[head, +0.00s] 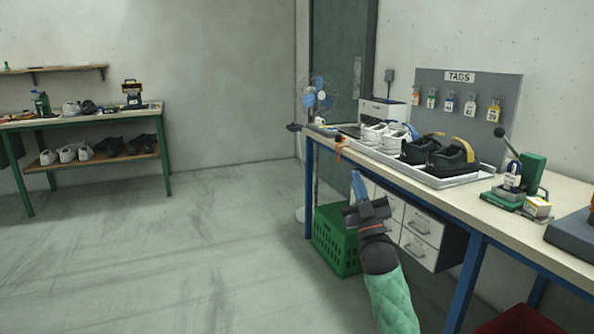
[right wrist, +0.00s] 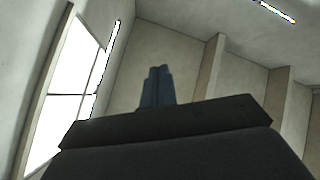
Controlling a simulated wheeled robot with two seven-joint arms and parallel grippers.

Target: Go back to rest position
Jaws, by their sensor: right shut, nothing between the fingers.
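My right gripper (head: 358,186) is raised in front of the workbench (head: 440,187), near its front edge, with blue fingers closed together and pointing up. Nothing is between the fingers. In the right wrist view the shut fingers (right wrist: 157,87) point toward the upper wall and ceiling. The gripper appears apart from the bench and its items. My left gripper is not in view.
The bench holds a tray (head: 455,181) of white and black shoes, a green press (head: 530,173) and a tag board (head: 470,82). Below are a green crate (head: 337,245) and drawers (head: 422,226). A shoe table (head: 85,122) stands far left. Open floor lies left.

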